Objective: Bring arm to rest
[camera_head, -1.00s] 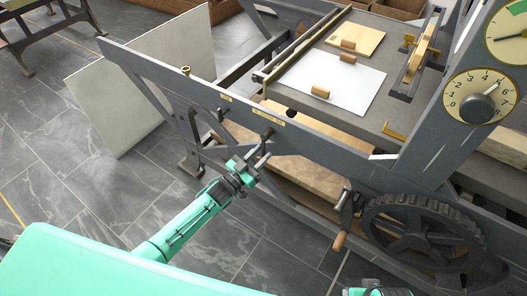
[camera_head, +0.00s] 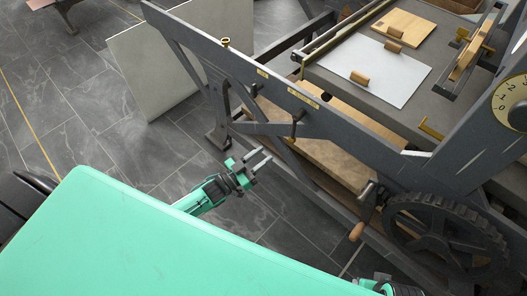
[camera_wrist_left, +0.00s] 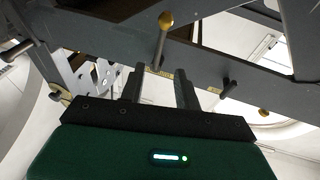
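My left gripper (camera_head: 264,158) is in front of the press's near side rail, above the tiled floor in the head view.
The grey press (camera_head: 330,118) fills the right side, with a gear wheel (camera_head: 440,235) and a wooden-handled crank (camera_head: 357,231) low at the front. White paper (camera_head: 385,75) and a wooden block (camera_head: 411,25) lie on its bed. A pale board (camera_head: 155,70) leans behind. The tiled floor (camera_head: 85,130) is clear at left.

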